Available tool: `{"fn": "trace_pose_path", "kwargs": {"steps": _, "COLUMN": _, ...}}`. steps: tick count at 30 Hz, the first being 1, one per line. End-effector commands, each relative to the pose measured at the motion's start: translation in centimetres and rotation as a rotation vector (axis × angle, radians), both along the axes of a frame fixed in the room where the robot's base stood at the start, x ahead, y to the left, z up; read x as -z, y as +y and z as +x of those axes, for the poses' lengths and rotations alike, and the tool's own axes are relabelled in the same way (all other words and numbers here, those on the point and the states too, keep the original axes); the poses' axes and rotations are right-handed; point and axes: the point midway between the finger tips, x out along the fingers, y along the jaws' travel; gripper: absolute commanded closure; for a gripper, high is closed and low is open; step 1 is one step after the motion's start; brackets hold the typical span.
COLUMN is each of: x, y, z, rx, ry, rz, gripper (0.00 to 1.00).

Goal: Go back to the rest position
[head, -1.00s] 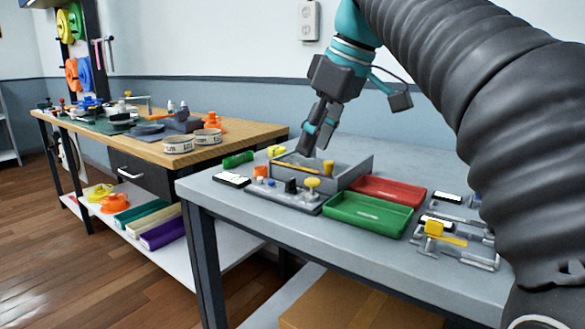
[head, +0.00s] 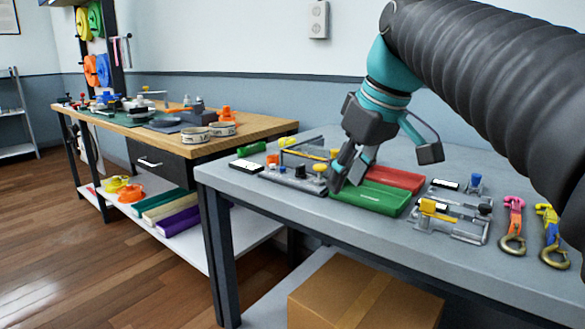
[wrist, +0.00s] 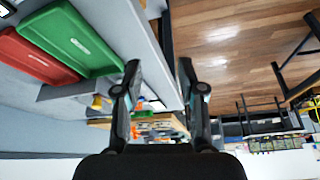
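My gripper (head: 350,168) is in front of and above the grey table (head: 262,196), and in the head view it overlaps the left end of the green tray (head: 370,198). In the wrist view my gripper (wrist: 158,68) has its two fingers well apart with nothing between them. The wrist camera looks out past the table edge towards the wooden floor (wrist: 235,55) and the room. The green tray also shows in the wrist view (wrist: 68,38), off to the left of the fingers.
A red tray (head: 398,178) lies behind the green one. A fixture with a yellow clamp (head: 430,208) stands right of the trays, then pink (head: 513,222) and yellow-blue straps (head: 549,226) with hooks. A cardboard box (head: 362,295) is below. A wooden bench (head: 240,141) stands left.

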Motion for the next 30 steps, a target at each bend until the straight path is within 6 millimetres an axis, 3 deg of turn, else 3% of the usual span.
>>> {"fn": "trace_pose_path", "kwargs": {"steps": 8, "x": 7.7, "y": -2.9, "z": -5.0, "rx": 0.257, "ry": -0.018, "rz": 0.003, "gripper": 0.6}}
{"fn": "trace_pose_path", "kwargs": {"steps": 18, "x": 19.8, "y": -6.2, "z": -11.8, "rx": 0.542, "ry": -0.069, "rz": 0.014, "gripper": 0.6}}
{"fn": "trace_pose_path", "kwargs": {"steps": 21, "x": 22.7, "y": -6.8, "z": -13.4, "rx": 0.596, "ry": -0.082, "rz": 0.018, "gripper": 0.6}}
{"fn": "trace_pose_path", "kwargs": {"steps": 25, "x": 24.9, "y": -7.1, "z": -14.5, "rx": 0.636, "ry": -0.092, "rz": 0.024, "gripper": 0.6}}
{"fn": "trace_pose_path", "kwargs": {"steps": 30, "x": 25.7, "y": -7.1, "z": -14.9, "rx": 0.65, "ry": -0.096, "rz": 0.026, "gripper": 0.6}}
